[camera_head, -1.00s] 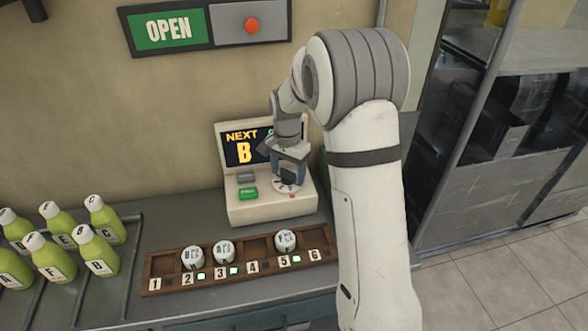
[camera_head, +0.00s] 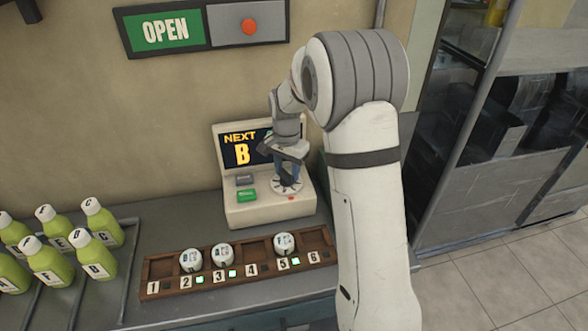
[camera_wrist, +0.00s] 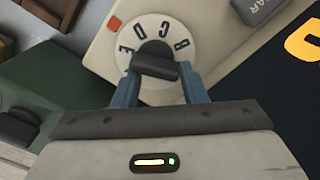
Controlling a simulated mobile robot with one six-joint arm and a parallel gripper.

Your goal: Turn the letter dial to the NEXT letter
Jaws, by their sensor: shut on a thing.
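The letter dial (camera_head: 290,189) is a pale round disc on the right part of a cream console. In the wrist view the dial (camera_wrist: 152,17) shows the letters E, D, C and B around a dark centre knob (camera_wrist: 155,66). My gripper (camera_head: 286,173) is over the dial, and its blue fingers (camera_wrist: 158,82) are shut on the knob from both sides. The console's screen (camera_head: 242,150) reads NEXT and B; my arm hides its right part. Which letter the dial is set to cannot be told.
Green and grey buttons (camera_head: 246,195) sit left of the dial. A brown numbered rack (camera_head: 252,269) with white-capped items stands in front. Green lettered bottles (camera_head: 92,262) stand at left. An OPEN sign (camera_head: 166,30) hangs on the wall above.

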